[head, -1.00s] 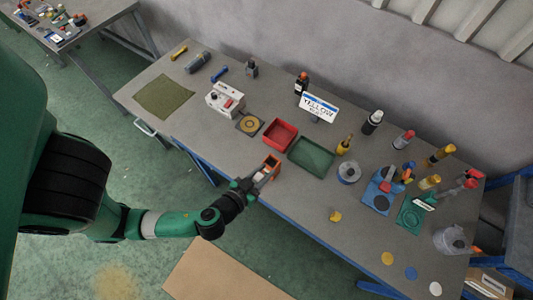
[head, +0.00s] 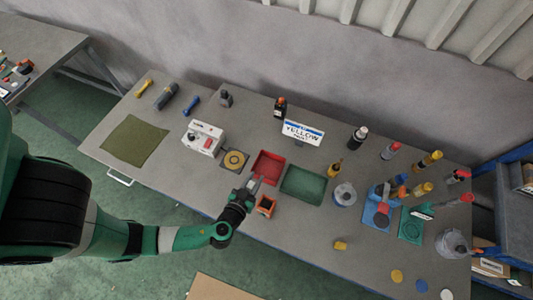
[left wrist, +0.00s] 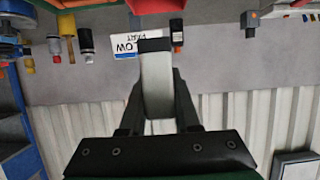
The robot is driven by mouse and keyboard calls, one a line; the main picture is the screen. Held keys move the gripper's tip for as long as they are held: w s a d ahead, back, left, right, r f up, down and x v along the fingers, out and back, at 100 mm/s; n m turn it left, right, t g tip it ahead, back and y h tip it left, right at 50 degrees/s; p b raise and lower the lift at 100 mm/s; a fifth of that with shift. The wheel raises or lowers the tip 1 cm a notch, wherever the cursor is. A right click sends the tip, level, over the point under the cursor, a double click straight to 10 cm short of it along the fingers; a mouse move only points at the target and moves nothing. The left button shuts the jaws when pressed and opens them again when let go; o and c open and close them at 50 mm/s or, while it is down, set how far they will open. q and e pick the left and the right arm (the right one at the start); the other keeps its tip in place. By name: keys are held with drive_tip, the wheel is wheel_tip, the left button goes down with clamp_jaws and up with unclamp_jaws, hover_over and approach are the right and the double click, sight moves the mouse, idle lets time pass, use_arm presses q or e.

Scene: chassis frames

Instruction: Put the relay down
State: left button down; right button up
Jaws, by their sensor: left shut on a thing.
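My left gripper (head: 250,186) is shut on the relay, a pale grey block with a dark end. The relay (left wrist: 157,85) shows clearly between the dark fingers in the left wrist view; in the head view it is small and partly hidden by the gripper. The gripper is by the near edge of the red tray (head: 267,167), just to the upper left of a small orange open box (head: 265,206). I cannot tell how high the relay is above the table. My right gripper is not in view.
A green tray (head: 303,184) lies right of the red tray. A white device (head: 204,139) and a pad with a yellow ring (head: 234,160) stand to the left. Bottles and blue and green fixtures crowd the right.

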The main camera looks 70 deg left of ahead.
use_arm(q)
drive_tip(key=w+a+f+b, duration=0.2)
drive_tip(key=a+f+b, duration=0.1)
drive_tip(key=f+b, duration=0.1)
drive_tip(key=w+a+f+b, duration=0.3)
drive_tip(key=a+f+b, duration=0.1)
drive_tip(key=w+a+f+b, duration=0.2)
drive_tip(key=a+f+b, duration=0.2)
drive_tip(key=shift+w+a+f+b, duration=0.15)
drive_tip(key=shift+w+f+b, duration=0.05)
drive_tip(key=shift+f+b, duration=0.5)
drive_tip(key=shift+f, duration=0.1)
drive_tip(key=shift+s+r, duration=0.1)
drive_tip(key=shift+r, duration=0.1)
drive_tip(key=shift+f+b, duration=0.5)
drive_tip(key=shift+f, duration=0.05)
